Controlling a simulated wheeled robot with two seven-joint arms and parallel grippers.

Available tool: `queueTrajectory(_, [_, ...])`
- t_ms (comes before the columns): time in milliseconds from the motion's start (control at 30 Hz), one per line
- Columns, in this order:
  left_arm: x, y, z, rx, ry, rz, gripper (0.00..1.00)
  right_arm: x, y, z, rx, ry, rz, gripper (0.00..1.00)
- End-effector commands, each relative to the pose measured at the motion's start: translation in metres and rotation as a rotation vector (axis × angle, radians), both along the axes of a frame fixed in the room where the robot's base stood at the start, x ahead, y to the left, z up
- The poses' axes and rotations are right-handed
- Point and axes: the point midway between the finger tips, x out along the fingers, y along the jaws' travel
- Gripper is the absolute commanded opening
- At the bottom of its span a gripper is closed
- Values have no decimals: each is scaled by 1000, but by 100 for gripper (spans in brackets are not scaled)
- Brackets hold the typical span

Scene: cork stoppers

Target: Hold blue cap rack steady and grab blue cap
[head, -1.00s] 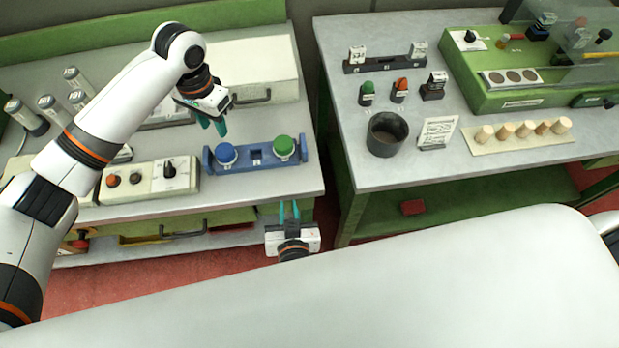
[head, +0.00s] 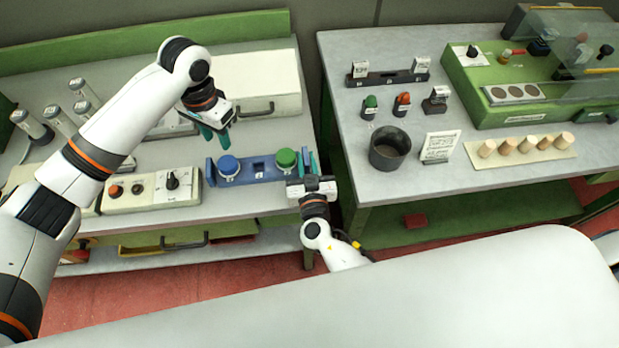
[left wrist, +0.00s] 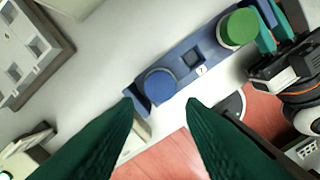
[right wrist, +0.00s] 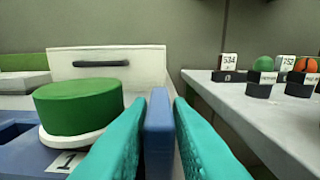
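The blue cap rack (head: 262,179) stands near the front edge of the left bench. The blue cap (head: 228,165) sits at its left end and the green cap (head: 286,158) at its right end. My left gripper (head: 213,136) is open and empty, above and behind the blue cap. In the left wrist view the blue cap (left wrist: 160,86) shows beyond and between the fingertips, not touched. My right gripper (head: 306,160) is at the rack's right end. In the right wrist view its fingers close on both sides of the rack's upright blue end plate (right wrist: 158,130).
A control box with knobs (head: 152,188) stands left of the rack, and a white case (head: 262,82) behind it. Several white-capped tubes (head: 60,115) stand at far left. The right bench holds a dark cup (head: 389,147) and cork stoppers (head: 525,144). A gap separates the benches.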

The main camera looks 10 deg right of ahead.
Motion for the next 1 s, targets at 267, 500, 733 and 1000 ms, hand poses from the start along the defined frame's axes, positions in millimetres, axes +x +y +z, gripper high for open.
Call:
queueTrajectory(267, [0,0,0,0,0,0,36,29,-3,-2,0,1,-1,18])
queueTrajectory(500, [0,0,0,0,0,0,36,32,-3,-2,1,1,0,18])
queueTrajectory(733, [0,0,0,0,0,0,36,32,-3,-2,1,1,0,0])
queueTrajectory(1000, [0,0,0,0,0,0,54,32,-3,-2,1,1,0,0])
